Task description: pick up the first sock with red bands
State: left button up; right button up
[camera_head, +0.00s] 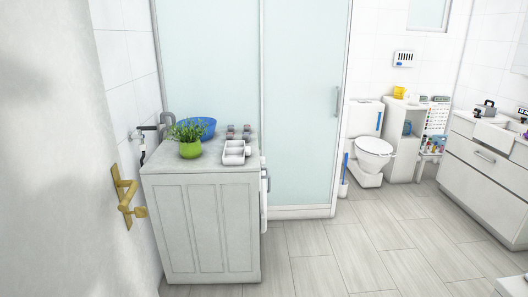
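No sock with red bands can be made out in the head view. Neither of my grippers is in view. A white washing-machine-sized cabinet (205,222) stands at the left. On its top are a blue bowl (207,123), a green pot with a plant (190,149), and a small white divided tray (234,153). No sock shows on the floor (350,255).
A glass shower (300,100) stands behind the cabinet. A toilet (373,150), a white shelf (405,150) and a sink unit (488,170) line the back and right. A brass door handle (126,196) is close at left. The central floor is clear.

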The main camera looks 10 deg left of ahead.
aim_at(230, 136)
jog(key=i+l+u, duration=0.4)
jog(key=i, duration=0.3)
jog(key=i+l+u, duration=0.35)
jog(key=i+l, duration=0.25)
jog(key=l, duration=0.15)
jog(key=i+l, duration=0.1)
jog(key=l, duration=0.3)
jog(key=i+u, duration=0.05)
